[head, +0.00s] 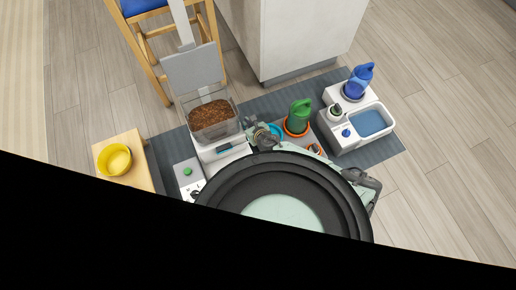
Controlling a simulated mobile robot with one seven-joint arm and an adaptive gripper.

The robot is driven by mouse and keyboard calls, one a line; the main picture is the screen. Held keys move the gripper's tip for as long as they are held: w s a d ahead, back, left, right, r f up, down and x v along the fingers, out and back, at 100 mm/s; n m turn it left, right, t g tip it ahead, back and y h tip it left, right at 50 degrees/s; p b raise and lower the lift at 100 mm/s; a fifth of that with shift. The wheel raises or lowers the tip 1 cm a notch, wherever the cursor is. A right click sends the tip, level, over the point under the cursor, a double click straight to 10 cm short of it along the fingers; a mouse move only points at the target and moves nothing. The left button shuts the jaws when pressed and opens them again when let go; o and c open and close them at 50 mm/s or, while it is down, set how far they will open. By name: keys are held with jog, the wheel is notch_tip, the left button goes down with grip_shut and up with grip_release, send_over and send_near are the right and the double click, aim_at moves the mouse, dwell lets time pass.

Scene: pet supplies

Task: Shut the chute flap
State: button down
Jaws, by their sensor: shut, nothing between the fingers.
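The pet feeder has a clear hopper (213,118) with brown kibble in it and a grey lid (194,68) standing raised at its back. Its white base (235,157) has a dark slot with a teal strip (224,149) on the front. This may be the chute flap, but it is too small to tell whether it is open or shut. My gripper (258,127) is just right of the feeder base, small and partly hidden by my arm. It looks shut and empty. I cannot tell whether it touches the feeder.
A teal bowl (275,130) and a green jug on an orange dish (297,128) stand right of my gripper. A white unit with a blue basin (370,122) is farther right. A grey box with a green button (187,171) and a yellow bowl (115,159) are left.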

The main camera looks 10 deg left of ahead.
notch_tip(320, 180, up, 13)
jog(key=d+p, duration=0.1)
jog(key=p, duration=0.3)
jog(key=shift+w, duration=0.35)
